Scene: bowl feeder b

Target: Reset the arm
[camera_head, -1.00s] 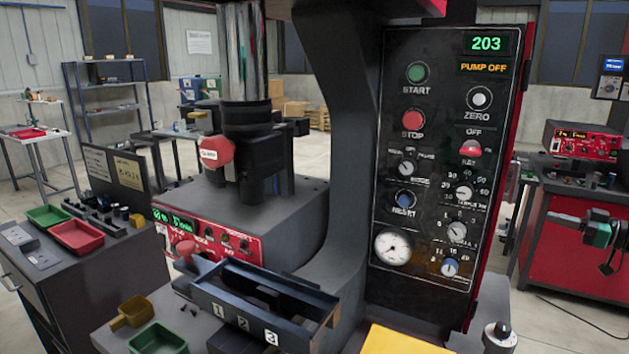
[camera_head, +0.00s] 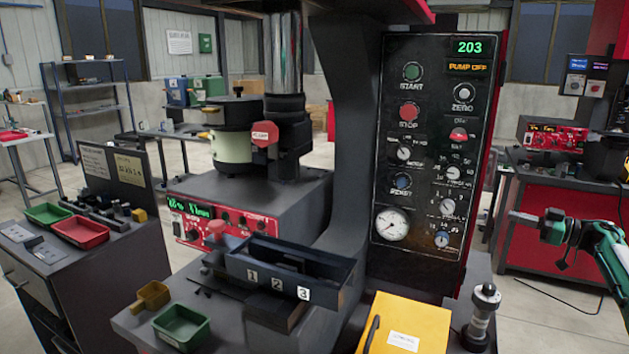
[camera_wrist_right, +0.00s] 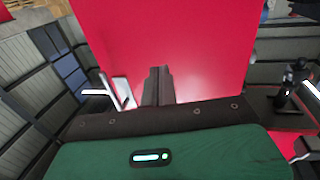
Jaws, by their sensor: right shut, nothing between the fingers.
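My right arm, green and grey, comes in at the right edge of the head view. Its gripper (camera_head: 515,216) points left in the air, between the black control panel (camera_head: 430,110) and the red cabinet (camera_head: 545,238). It is clear of the grey machine table below. In the right wrist view its two dark fingers (camera_wrist_right: 158,86) are together with nothing between them, in front of a large red surface (camera_wrist_right: 200,45). My left gripper is not in view.
A numbered tray (camera_head: 265,278), a green bin (camera_head: 182,328) and a bowl feeder (camera_head: 232,148) are to the left. Free air surrounds the right gripper.

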